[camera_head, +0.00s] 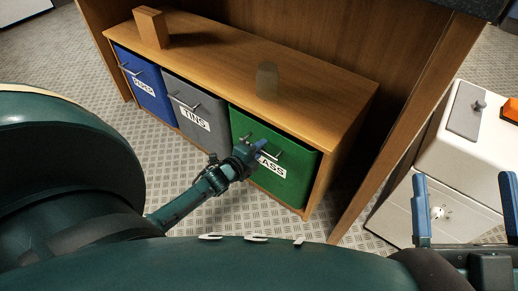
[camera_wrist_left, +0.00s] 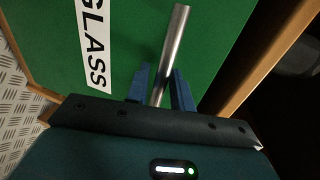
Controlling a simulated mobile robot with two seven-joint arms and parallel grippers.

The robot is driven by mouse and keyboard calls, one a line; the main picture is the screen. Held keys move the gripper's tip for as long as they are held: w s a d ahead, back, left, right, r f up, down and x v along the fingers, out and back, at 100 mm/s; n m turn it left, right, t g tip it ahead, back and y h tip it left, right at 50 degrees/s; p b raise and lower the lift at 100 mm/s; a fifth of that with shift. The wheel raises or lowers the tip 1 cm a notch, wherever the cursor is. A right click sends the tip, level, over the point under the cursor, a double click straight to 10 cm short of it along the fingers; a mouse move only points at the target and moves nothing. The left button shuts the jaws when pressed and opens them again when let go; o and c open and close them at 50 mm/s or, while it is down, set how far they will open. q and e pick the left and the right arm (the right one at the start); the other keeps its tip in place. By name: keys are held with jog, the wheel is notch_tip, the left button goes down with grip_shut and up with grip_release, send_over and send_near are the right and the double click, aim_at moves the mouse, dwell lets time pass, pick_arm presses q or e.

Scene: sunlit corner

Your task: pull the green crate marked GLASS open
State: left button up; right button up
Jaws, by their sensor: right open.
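The green crate marked GLASS (camera_head: 292,172) sits at the right end of the low wooden shelf unit, its front about in line with its neighbours. Its metal bar handle (camera_head: 273,152) is partly hidden by my left gripper (camera_head: 255,147). In the left wrist view the handle (camera_wrist_left: 174,45) runs between the two close-set blue fingers of that gripper (camera_wrist_left: 160,88), which appear shut on it. The GLASS label (camera_wrist_left: 94,45) is left of the fingers. My right gripper (camera_head: 466,208) is open and empty at the far right, away from the crate.
A grey TINS crate (camera_head: 190,105) and a blue PAPER crate (camera_head: 135,75) stand left of the green one. A wooden block (camera_head: 151,28) and a greyish cylinder (camera_head: 266,80) stand on the shelf top (camera_head: 215,50). A white cabinet (camera_head: 470,145) is at the right. Bare floor lies before the crates.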

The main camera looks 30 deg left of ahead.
pick_arm(q)
grip_shut()
jog(key=shift+s, duration=0.15)
